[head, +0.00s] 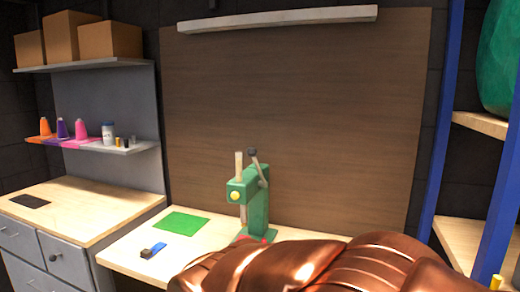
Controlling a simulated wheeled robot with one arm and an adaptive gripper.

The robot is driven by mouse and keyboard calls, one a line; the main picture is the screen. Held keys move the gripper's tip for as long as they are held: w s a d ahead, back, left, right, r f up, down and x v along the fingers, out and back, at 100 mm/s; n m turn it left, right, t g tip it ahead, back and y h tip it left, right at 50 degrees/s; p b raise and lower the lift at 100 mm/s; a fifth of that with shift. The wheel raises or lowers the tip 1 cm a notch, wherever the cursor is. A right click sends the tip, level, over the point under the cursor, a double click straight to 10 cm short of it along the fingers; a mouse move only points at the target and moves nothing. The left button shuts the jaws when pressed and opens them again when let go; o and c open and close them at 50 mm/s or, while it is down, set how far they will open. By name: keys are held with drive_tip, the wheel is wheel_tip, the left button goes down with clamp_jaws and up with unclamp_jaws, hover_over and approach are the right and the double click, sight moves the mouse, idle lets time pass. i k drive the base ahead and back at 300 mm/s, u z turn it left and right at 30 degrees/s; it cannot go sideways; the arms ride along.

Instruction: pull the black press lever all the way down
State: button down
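A green bench press (257,203) stands upright on the light wooden worktop in the head view. Its lever (261,170) is on the right side of the press head and points up, leaning slightly left. A black knob (252,152) tops the lever, beside the pale upright ram (239,165). A yellow round cap (235,196) is on the front of the head. Something red shows at the foot of the press, partly hidden. My gripper is not visible in this view, and nothing is seen touching the lever.
A large shiny copper-coloured form (310,265) fills the lower front and hides part of the worktop (135,245). A green mat (181,222) and a small blue block (153,250) lie left of the press. Blue-posted shelving (440,120) stands at right.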

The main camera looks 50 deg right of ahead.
sight(251, 152)
drive_tip(key=z, duration=1.1)
drive_tip(key=k, duration=0.8)
drive_tip(key=u, duration=0.65)
drive_tip(key=i, duration=1.1)
drive_tip(key=z, duration=0.4)
